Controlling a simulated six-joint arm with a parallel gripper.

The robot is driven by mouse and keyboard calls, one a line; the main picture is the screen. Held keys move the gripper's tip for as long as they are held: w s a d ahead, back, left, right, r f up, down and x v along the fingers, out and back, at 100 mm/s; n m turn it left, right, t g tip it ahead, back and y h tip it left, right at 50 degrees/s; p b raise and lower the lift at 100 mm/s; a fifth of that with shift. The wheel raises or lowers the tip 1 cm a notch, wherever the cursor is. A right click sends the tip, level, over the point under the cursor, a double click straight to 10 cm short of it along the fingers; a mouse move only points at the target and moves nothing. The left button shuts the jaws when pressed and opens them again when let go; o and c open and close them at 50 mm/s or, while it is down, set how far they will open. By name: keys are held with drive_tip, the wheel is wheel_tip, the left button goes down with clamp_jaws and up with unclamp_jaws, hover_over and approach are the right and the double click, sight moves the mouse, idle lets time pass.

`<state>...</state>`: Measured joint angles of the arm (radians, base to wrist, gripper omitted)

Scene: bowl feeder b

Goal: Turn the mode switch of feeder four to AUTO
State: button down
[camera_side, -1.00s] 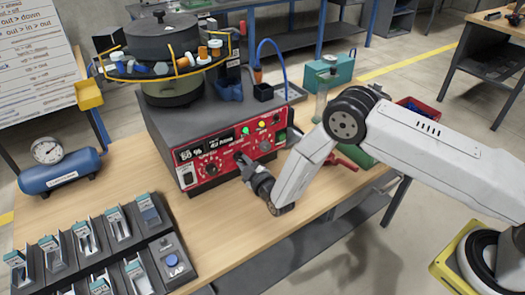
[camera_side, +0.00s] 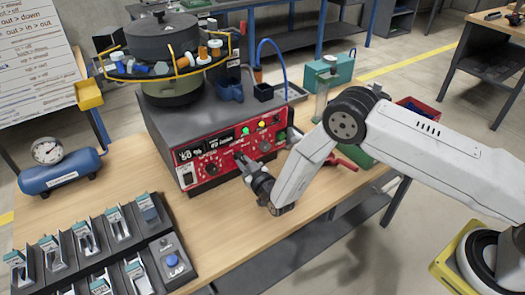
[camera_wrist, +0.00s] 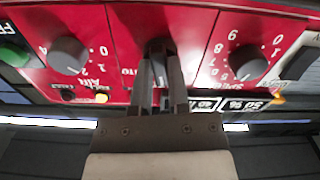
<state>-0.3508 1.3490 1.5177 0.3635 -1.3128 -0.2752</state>
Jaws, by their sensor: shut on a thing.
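The feeder (camera_side: 200,110) is a grey box with a red front panel (camera_side: 228,164) and a bowl on top. My gripper (camera_side: 241,158) is at the middle of this panel. In the wrist view its two dark fingers (camera_wrist: 162,65) reach the panel and are closed around a dark knob, the mode switch (camera_wrist: 158,46). A partly covered white label ending in "UTO" shows left of the fingers. The fingers hide much of the switch, and I cannot tell which position it points to.
Grey dials flank the switch in the wrist view: one marked AIR (camera_wrist: 68,56) at left and a numbered one (camera_wrist: 247,62) at right. A green button (camera_wrist: 14,54) is at far left. A blue tank (camera_side: 62,172) and a dark tray (camera_side: 100,245) stand left on the bench.

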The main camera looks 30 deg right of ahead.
drive_tip(key=m, duration=0.5)
drive_tip(key=shift+m, duration=0.3)
drive_tip(key=m, duration=0.5)
drive_tip(key=shift+m, duration=0.3)
drive_tip(key=c, duration=0.6)
unclamp_jaws()
drive_tip(key=shift+s, duration=0.15)
drive_tip(key=s, duration=0.7)
drive_tip(key=shift+s, duration=0.3)
drive_tip(key=shift+r, duration=0.1)
